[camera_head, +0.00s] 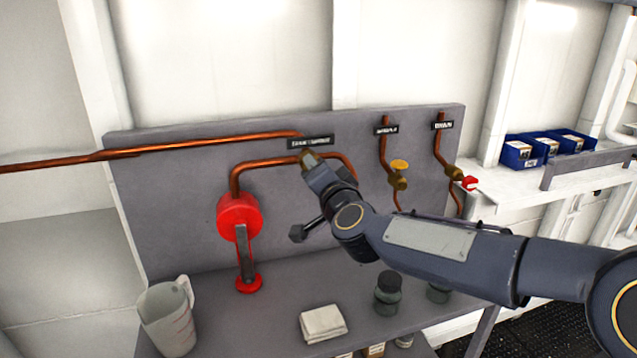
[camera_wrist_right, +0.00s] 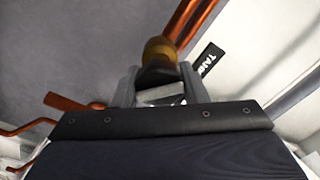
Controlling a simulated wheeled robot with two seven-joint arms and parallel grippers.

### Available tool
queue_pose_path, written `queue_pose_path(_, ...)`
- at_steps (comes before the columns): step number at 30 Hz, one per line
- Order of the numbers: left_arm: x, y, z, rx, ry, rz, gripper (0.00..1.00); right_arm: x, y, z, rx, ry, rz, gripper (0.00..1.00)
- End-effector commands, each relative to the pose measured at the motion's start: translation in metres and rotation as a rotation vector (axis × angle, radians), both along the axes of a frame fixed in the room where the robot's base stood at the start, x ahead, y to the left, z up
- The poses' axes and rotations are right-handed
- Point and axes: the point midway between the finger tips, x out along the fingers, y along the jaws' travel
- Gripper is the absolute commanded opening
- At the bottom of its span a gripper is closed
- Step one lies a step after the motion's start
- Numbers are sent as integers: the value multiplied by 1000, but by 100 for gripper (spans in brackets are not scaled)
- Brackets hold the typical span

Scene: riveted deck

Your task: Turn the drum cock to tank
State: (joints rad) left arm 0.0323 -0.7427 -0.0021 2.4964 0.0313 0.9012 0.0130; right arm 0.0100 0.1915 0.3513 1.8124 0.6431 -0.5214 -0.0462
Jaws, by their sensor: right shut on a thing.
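The cock (camera_head: 309,158) is a brass valve body on the copper pipe under a black label plate (camera_head: 311,143), on the grey back panel. The brass body (camera_wrist_right: 160,48) shows there just past my fingers. My right gripper (camera_head: 312,169) is at the cock and hides most of it. In the wrist view my right gripper (camera_wrist_right: 160,82) is shut on the cock's dark handle (camera_wrist_right: 158,76). The handle's exact angle is hard to tell. My left gripper is out of view.
A red hand pump (camera_head: 240,217) stands left of the cock. A yellow-handled valve (camera_head: 399,167) and a red-handled valve (camera_head: 469,183) are to the right. A measuring jug (camera_head: 167,318), folded cloth (camera_head: 323,323) and dark jar (camera_head: 388,293) stand on the bench below. Blue bins (camera_head: 520,153) are farther right.

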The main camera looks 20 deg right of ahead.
Motion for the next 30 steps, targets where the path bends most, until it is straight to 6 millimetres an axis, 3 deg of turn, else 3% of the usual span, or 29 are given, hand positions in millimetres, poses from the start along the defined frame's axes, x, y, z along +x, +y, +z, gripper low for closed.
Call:
queue_pose_path(18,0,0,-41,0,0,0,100,0,0,-5,568,21,1,16)
queue_pose_path(30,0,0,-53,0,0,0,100,0,0,-5,786,30,2,16)
